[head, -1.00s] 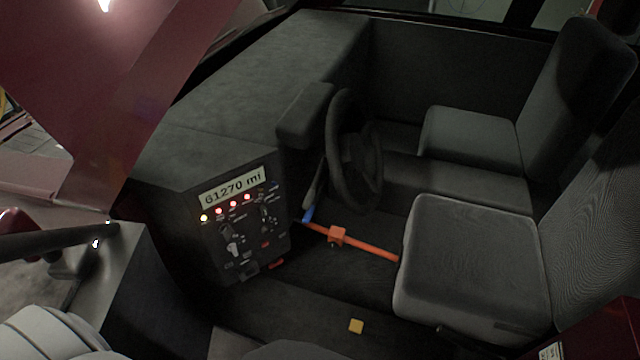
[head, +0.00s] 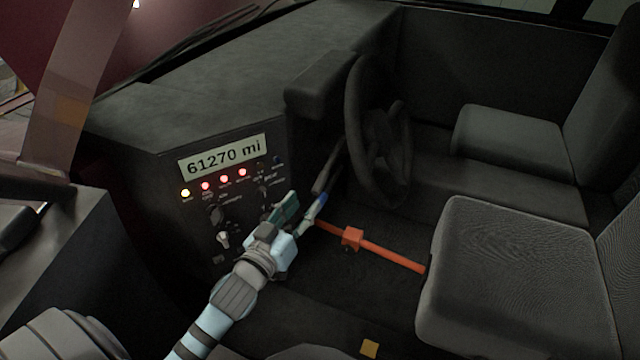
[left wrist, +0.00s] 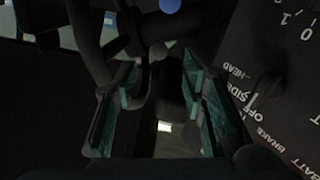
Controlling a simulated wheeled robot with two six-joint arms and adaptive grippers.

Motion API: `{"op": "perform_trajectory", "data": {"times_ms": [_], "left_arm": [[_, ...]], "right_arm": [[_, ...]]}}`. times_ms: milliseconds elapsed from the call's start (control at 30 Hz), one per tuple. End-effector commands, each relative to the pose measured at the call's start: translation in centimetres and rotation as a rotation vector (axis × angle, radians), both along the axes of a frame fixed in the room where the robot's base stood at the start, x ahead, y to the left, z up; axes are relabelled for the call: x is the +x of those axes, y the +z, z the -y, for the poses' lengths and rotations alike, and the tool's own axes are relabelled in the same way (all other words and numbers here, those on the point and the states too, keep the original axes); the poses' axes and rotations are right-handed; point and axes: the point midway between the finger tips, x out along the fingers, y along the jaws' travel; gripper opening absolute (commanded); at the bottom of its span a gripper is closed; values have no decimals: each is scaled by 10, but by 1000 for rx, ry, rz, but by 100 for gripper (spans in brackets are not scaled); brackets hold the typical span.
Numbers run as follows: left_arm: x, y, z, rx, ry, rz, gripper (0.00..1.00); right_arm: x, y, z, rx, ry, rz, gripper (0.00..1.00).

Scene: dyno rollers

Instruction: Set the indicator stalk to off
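The indicator stalk (head: 326,172) is a dark lever with a blue tip, angling down from beside the steering wheel (head: 376,135). My left gripper (head: 302,205) reaches up from below to just beside the blue tip. Its fingers are spread apart; the overlap hides whether one touches the stalk. In the left wrist view the teal-padded fingers of the left gripper (left wrist: 165,105) stand open with a dark shape between them, too dark to identify. A blue round spot (left wrist: 170,5) shows at that view's top edge. My right gripper is not in view.
The dash panel (head: 205,235) with a mileage display, lit lamps and switches stands left of the gripper. An orange bar (head: 392,257) crosses the footwell on the right. The driver's seat (head: 500,270) is at right. A yellow block (head: 369,348) lies on the floor.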

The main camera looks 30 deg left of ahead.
Motion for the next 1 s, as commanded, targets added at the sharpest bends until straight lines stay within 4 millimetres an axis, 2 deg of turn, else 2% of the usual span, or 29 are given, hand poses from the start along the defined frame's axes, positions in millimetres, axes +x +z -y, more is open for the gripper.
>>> {"op": "perform_trajectory", "data": {"times_ms": [100, 300, 467, 700, 767, 933, 1000], "left_arm": [[34, 1, 1, -5, 1, 3, 38], [75, -2, 1, -1, 0, 1, 38], [88, -2, 1, 0, 0, -2, 38], [90, -1, 1, 0, 0, -2, 38], [90, -1, 1, 0, 0, -2, 30], [89, -1, 1, 0, 0, -2, 3], [89, -1, 1, 0, 0, -2, 0]], "right_arm": [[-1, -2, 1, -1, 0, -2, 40], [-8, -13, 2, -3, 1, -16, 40], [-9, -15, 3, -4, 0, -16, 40], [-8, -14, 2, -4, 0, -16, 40], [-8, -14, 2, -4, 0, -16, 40], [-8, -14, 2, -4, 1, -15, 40], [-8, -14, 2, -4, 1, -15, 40]]}}
